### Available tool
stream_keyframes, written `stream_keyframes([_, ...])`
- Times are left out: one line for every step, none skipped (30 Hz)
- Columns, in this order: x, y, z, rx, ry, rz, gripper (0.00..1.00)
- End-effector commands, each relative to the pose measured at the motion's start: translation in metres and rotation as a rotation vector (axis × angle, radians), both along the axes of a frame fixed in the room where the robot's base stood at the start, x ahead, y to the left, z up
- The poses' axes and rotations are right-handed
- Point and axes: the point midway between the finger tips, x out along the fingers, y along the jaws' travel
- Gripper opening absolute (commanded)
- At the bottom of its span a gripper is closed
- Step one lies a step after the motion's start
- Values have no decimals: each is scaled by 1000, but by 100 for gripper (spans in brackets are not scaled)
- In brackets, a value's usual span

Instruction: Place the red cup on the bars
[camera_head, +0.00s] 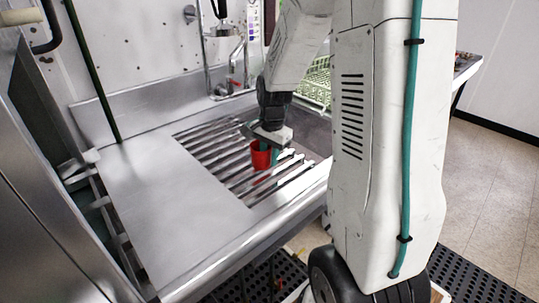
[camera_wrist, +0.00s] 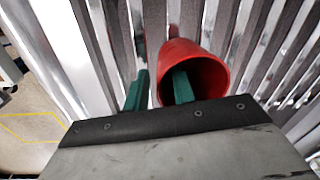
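The red cup (camera_head: 260,158) is upright over the metal bars (camera_head: 238,182), under my gripper (camera_head: 271,150). It appears to stand on the bars, though its base contact is not clear. In the wrist view the cup (camera_wrist: 206,55) shows its open mouth toward the camera. My gripper (camera_wrist: 160,90) has two green fingers: one reaches inside the cup's mouth, the other is outside, to the left of its wall. The fingers are apart, with the cup's near wall between them and a gap visible beside the outer finger.
A flat steel counter (camera_head: 170,195) lies left of the bars and is clear. A tap (camera_head: 232,85) stands at the back wall. A green rack (camera_head: 316,82) sits behind my arm. A raised steel edge runs along the front.

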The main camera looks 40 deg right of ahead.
Motion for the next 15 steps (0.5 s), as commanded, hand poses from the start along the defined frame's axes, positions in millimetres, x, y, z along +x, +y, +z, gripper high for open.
stream_keyframes([0,0,0,0,0,0,25])
stream_keyframes([0,0,0,0,0,0,25])
stream_keyframes([0,0,1,0,0,0,25])
stream_keyframes([0,0,2,0,-1,0,25])
stream_keyframes([0,0,4,-1,-1,0,25])
stream_keyframes([0,0,8,-1,-2,0,25])
stream_keyframes([0,-1,11,-1,-3,0,25])
stream_keyframes([0,-1,16,-2,-5,0,25])
stream_keyframes([-1,-1,22,-2,-4,0,25])
stream_keyframes([-1,-1,28,-3,-5,0,25])
stream_keyframes([-1,-1,34,-3,-5,0,25])
stream_keyframes([-2,-1,43,-3,-5,0,25])
stream_keyframes([-2,-1,50,-3,-5,0,25])
stream_keyframes([-3,-1,57,-3,-6,0,25])
stream_keyframes([-3,-2,66,-3,-6,0,25])
